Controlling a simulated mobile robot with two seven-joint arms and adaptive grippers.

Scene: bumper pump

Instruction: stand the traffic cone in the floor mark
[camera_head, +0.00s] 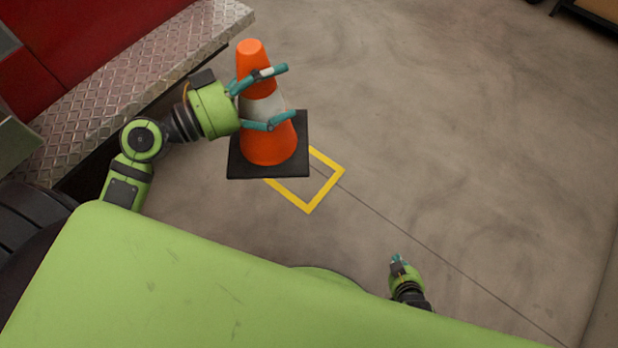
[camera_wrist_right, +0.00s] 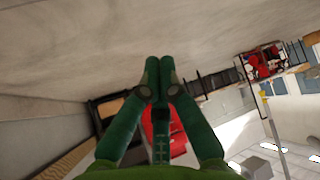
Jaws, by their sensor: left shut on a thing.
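The orange traffic cone (camera_head: 270,145) with a white band and a black square base is upright in the head view. My left gripper (camera_head: 278,97) is shut on the cone around its white band, from the left side. The floor mark (camera_head: 309,207) is a yellow square outline on the floor. The cone's base covers the upper left part of the mark in this view; I cannot tell how high the base is above the floor. My right gripper (camera_head: 397,259) is low at the right, away from the cone. In the right wrist view its fingers (camera_wrist_right: 159,62) are together, with nothing between them.
A diamond-plate metal step (camera_head: 125,85) and a red vehicle body (camera_head: 85,35) stand at the left. A dark tyre (camera_head: 35,225) is at the lower left. The concrete floor (camera_head: 450,130) to the right of the mark is clear.

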